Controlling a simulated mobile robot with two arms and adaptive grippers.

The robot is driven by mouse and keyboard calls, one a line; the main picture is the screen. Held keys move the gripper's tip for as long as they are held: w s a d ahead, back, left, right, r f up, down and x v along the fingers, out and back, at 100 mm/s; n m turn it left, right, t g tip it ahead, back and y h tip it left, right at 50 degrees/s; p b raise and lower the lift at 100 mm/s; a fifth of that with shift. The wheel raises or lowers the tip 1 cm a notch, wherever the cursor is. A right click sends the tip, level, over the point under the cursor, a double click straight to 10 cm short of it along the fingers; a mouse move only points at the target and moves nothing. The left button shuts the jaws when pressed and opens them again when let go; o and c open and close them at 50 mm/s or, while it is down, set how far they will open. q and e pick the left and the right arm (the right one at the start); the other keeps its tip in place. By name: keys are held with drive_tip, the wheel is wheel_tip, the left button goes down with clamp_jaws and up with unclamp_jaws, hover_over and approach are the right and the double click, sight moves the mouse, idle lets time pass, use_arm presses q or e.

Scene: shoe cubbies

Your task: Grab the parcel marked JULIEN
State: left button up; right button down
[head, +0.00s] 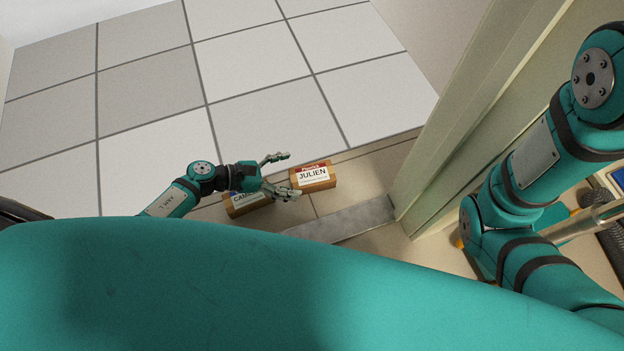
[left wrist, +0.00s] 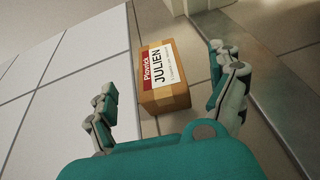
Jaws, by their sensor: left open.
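The parcel marked JULIEN (head: 313,177) is a small brown box with a red and white label. It lies on the floor just right of my left gripper (head: 281,174) in the head view. In the left wrist view the JULIEN parcel (left wrist: 165,78) lies ahead of the open fingers of my left gripper (left wrist: 168,98), closer to the right finger. The fingers are apart and hold nothing. Part of my right arm shows at the right of the head view, but its gripper is not visible.
Another brown parcel (head: 248,203), its label partly hidden by my left gripper, lies left of the JULIEN parcel. A metal threshold strip (head: 345,219) and a pale door frame (head: 450,130) are to the right. The tiled floor (head: 260,75) beyond is clear.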

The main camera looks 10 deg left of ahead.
sight(317, 173)
use_arm(q)
drive_tip(key=b+x, duration=0.1)
drive_tip(key=x, duration=0.2)
drive_tip(key=shift+f, duration=0.1)
drive_tip(key=shift+w+d+f, duration=0.15)
drive_tip(key=shift+w, duration=0.05)
drive_tip(key=b+x, duration=0.3)
drive_tip(key=shift+w+d+f, duration=0.15)
drive_tip(key=shift+w+f, duration=0.1)
drive_tip(key=shift+f, duration=0.1)
drive_tip(key=shift+w+d+f, duration=0.1)
drive_tip(key=shift+w+d, duration=0.2)
drive_tip(key=shift+d, duration=0.2)
drive_tip(key=c, duration=1.5)
